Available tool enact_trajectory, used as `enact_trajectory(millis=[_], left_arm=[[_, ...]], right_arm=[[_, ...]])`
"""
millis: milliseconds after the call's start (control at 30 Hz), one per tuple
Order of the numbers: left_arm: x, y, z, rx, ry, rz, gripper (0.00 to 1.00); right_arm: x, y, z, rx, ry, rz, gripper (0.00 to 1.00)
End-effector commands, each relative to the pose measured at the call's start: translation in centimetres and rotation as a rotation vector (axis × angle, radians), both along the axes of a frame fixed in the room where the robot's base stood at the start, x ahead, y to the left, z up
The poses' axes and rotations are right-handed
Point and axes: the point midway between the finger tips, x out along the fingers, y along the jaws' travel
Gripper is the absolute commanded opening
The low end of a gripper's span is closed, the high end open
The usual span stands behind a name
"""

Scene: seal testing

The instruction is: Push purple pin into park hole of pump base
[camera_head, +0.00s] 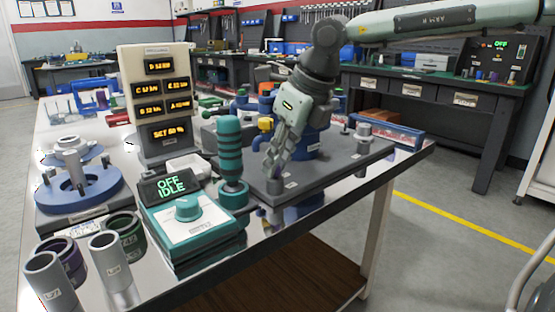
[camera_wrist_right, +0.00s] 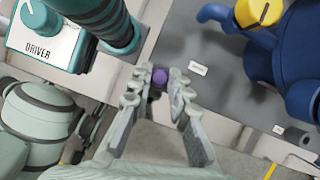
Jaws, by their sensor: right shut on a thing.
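My right gripper (camera_head: 271,168) reaches down over the front edge of the grey pump base (camera_head: 345,176). In the right wrist view its fingers (camera_wrist_right: 157,82) are closed around the purple pin (camera_wrist_right: 159,76), and only the pin's rounded purple end shows between them. In the head view the fingertips are right above a short grey post (camera_head: 275,187) at the base's front corner. The fingers hide most of the pin, and I cannot tell whether it is in the hole. The blue pump body (camera_head: 305,146) stands behind the gripper. My left gripper is not in view.
A teal-handled driver (camera_head: 230,150) stands close left of the gripper, beside a control box reading OFF IDLE (camera_head: 190,222). A display tower (camera_head: 158,100) and a blue flanged fixture (camera_head: 80,190) are further left. Several metal sleeves (camera_head: 110,268) stand at the front left.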

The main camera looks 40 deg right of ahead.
Motion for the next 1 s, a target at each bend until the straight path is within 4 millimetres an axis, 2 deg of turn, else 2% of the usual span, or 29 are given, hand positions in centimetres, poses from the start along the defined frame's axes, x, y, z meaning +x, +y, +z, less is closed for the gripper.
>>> enact_trajectory(millis=[233, 267, 433, 767, 1000], left_arm=[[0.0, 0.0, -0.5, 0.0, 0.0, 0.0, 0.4], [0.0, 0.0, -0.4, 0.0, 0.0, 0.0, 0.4], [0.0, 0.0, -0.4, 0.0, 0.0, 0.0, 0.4], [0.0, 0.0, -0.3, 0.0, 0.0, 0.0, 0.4], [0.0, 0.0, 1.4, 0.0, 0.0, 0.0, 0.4]], right_arm=[[0.0, 0.0, -0.4, 0.001, 0.001, 0.0, 0.0], [0.0, 0.0, -0.3, 0.001, 0.001, 0.0, 0.2], [0.0, 0.0, -0.3, 0.001, 0.001, 0.0, 0.41], [0.0, 0.0, -0.1, 0.0, 0.0, 0.0, 0.42], [0.0, 0.0, 2.3, -0.001, -0.001, 0.0, 0.42]])
